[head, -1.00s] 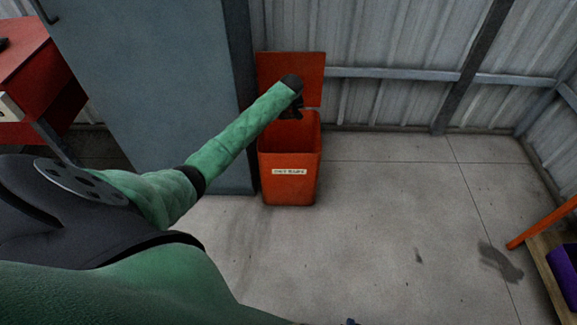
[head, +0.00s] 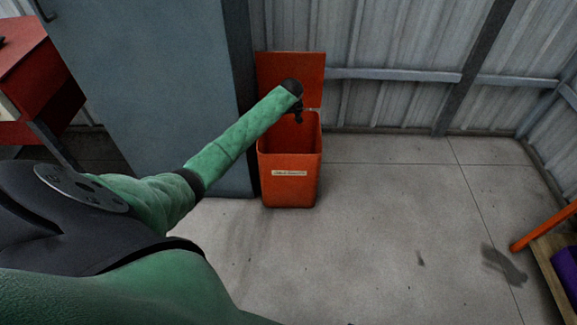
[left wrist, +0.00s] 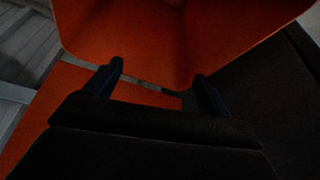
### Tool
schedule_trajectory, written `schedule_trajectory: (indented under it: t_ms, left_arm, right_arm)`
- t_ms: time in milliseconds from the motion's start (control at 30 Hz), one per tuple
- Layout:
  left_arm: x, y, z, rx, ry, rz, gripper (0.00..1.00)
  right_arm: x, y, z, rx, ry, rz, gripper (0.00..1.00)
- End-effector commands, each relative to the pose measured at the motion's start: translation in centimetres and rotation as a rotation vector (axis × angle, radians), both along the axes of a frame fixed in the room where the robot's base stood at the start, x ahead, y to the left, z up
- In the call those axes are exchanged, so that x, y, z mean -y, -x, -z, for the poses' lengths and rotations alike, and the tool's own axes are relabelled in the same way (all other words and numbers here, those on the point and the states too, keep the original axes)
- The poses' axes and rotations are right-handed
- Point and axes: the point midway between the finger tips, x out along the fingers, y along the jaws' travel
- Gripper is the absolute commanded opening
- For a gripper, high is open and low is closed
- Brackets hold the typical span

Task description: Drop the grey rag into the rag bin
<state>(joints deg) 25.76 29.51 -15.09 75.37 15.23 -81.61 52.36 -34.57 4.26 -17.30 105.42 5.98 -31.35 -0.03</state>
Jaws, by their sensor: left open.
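The rag bin (head: 290,185) is an orange-red box with a pale label on its front. Its lid (head: 290,75) stands open against the wall. My left arm reaches across to it, and my left gripper (head: 297,116) is over its open mouth. In the left wrist view my left gripper (left wrist: 158,84) shows two dark fingers spread apart with nothing between them. The bin's orange surfaces (left wrist: 160,35) fill much of that view. I cannot make out the grey rag in either view; the bin's floor is hidden in the head view. My right gripper is not in view.
A tall blue-grey cabinet (head: 150,90) stands just left of the bin. A red unit (head: 35,75) is at the far left. A wooden-edged platform with a purple item (head: 566,268) is at the right. A dark patch (head: 503,265) marks the otherwise clear concrete floor.

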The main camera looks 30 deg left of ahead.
Motion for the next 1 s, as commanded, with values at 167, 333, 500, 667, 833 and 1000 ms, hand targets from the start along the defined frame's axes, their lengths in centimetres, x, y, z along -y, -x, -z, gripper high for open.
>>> schedule_trajectory:
  t_ms: [167,333,500,667,833,1000]
  left_arm:
    - [0.2,0.1,-0.6,0.001,0.001,0.0,0.83]
    - [0.8,0.8,-2.7,0.001,0.0,0.0,0.83]
    - [1.5,1.5,-5.1,0.001,0.0,0.0,0.83]
    - [2.0,1.9,-6.6,0.001,0.0,0.0,0.83]
    - [2.2,2.1,-7.1,-0.001,0.0,0.0,0.83]
    - [2.1,2.1,-7.2,-0.001,0.0,0.0,0.83]
  right_arm:
    - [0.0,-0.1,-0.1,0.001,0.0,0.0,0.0]
    - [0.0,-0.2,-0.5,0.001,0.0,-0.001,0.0]
    - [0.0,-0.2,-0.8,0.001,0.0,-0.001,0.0]
    - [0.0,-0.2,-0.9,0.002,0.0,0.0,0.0]
    - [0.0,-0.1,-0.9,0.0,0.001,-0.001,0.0]
    - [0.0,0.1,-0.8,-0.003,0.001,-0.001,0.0]
